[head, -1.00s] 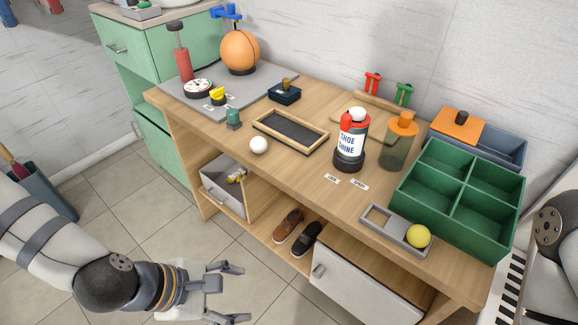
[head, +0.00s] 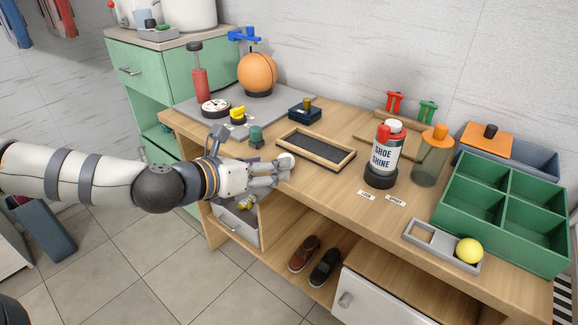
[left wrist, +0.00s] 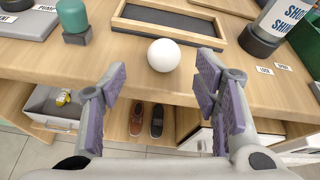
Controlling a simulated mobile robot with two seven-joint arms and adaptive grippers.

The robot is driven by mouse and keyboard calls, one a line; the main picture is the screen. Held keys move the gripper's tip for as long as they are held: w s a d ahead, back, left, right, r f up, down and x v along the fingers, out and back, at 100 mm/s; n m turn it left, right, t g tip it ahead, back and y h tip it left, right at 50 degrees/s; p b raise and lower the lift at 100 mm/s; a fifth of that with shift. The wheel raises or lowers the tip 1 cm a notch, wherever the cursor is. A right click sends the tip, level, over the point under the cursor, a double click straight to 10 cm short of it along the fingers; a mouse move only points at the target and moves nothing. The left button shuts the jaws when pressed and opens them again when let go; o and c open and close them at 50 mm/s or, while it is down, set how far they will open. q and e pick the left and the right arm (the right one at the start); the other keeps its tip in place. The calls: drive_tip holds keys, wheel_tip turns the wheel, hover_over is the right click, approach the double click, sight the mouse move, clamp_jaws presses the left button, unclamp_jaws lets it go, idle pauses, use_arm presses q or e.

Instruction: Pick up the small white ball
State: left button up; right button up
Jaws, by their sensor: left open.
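The small white ball (left wrist: 164,56) rests on the wooden tabletop near its front edge, in front of the black-lined wooden tray. In the head view the ball (head: 286,159) shows at the fingertips of my left gripper (head: 274,172), partly covered by the fingers. In the left wrist view my left gripper (left wrist: 158,85) is open, its purple-padded fingers spread wide. The ball appears between and just beyond the fingertips, with no finger seen touching it. My right gripper is not in view.
A shoe shine bottle (head: 384,158) stands to the right. The open drawer (head: 240,228) is below the table edge. The tabletop around the ball is clear.

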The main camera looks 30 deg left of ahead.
use_arm(q)
drive_tip(key=x, duration=0.5)
drive_tip(key=shift+d+r+b, duration=0.1)
drive_tip(key=shift+d+b, duration=0.1)
drive_tip(key=shift+b, duration=0.1)
drive_tip(key=shift+r, duration=0.1)
drive_tip(key=c, duration=1.1)
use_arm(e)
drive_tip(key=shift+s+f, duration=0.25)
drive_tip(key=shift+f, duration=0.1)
use_arm(q)
wheel_tip(320, 180, up, 28)
drive_tip(key=p, duration=1)
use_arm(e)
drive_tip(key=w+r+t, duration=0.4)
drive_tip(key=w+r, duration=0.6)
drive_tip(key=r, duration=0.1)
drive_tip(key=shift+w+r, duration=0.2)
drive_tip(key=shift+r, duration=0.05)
